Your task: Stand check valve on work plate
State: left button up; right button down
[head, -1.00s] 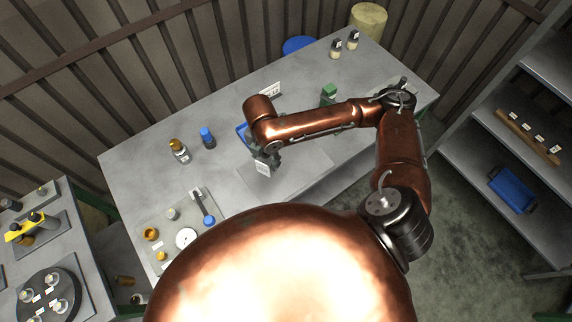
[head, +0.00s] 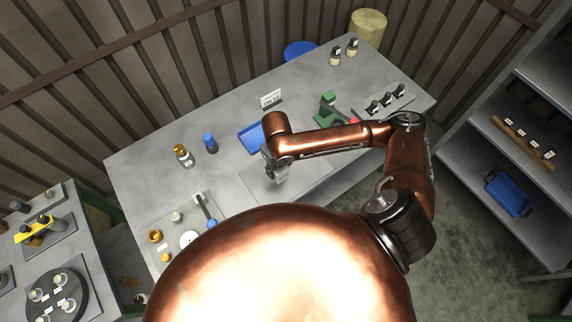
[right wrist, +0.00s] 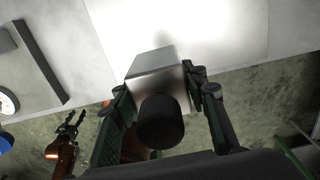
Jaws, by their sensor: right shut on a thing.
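The check valve, a silvery metal block with a dark round end (right wrist: 160,77), is between the fingers of my right gripper (right wrist: 160,98) in the right wrist view. Its dark end faces the camera and its block end points away. In the head view my right gripper (head: 272,168) is over the work plate (head: 312,172), a flat grey plate on the table. I cannot tell whether the valve touches the plate. My left gripper (right wrist: 72,124) shows small at the lower left of the right wrist view, fingers apart and empty, away from the valve.
A blue tray (head: 251,138), a white sign (head: 270,98) and a green device (head: 328,110) stand behind the plate.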

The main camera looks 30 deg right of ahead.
jog(key=w+d+f, duration=0.1)
jog(key=f, duration=0.1)
jog(key=w+d+f, duration=0.1)
jog(key=d+f, duration=0.1)
jog(key=w+d+f, duration=0.2)
jog(key=shift+w+d+f+p, duration=0.1)
jog(key=shift+d+f+p, duration=0.1)
jog(key=shift+f+p, duration=0.5)
jog(key=shift+f, duration=1.2)
jog(key=shift+f, duration=0.15)
jog(key=c, duration=1.2)
grip_release()
notch_tip(320, 180, up, 12)
jog(key=shift+r+b, duration=0.15)
jog(key=shift+b, duration=0.4)
